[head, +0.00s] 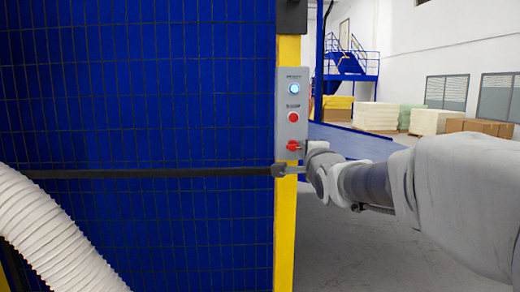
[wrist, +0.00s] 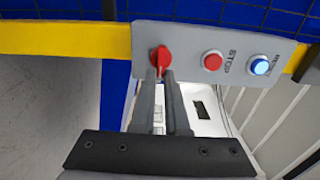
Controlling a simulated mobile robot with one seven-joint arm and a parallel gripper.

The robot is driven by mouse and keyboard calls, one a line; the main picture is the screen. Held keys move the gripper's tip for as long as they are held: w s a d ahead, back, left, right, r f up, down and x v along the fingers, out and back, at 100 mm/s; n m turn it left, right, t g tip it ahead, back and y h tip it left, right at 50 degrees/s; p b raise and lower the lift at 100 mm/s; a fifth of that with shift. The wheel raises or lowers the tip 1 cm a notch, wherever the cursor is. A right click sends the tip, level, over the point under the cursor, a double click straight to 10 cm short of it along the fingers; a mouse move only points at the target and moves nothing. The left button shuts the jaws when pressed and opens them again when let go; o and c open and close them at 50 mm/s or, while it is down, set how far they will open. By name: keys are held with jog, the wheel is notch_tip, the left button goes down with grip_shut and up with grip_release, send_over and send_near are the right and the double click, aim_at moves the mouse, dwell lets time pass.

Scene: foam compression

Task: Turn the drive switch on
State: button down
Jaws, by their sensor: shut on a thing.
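The drive switch, a red rotary knob (head: 293,145), is at the bottom of a grey control panel (head: 284,100) on a yellow post. It also shows in the wrist view (wrist: 160,54), at the left of the panel. My gripper (head: 304,153) reaches the panel from the right. In the wrist view my gripper (wrist: 164,76) has its two fingers close together on the red knob, and the fingertips hide part of it. I cannot tell which setting the knob points to.
On the panel, a red STOP button (head: 293,118) and a lit blue button (head: 293,89) sit above the knob. Blue mesh fencing (head: 140,90) and a dark rail (head: 150,173) are to the left. A white ribbed hose (head: 50,235) is at lower left. Foam blocks (head: 375,116) stand far back.

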jog(key=c, duration=0.9)
grip_release()
jog(key=shift+s, duration=0.1)
jog(key=s, duration=1.7)
jog(key=shift+s+p, duration=0.1)
jog(key=shift+p, duration=0.25)
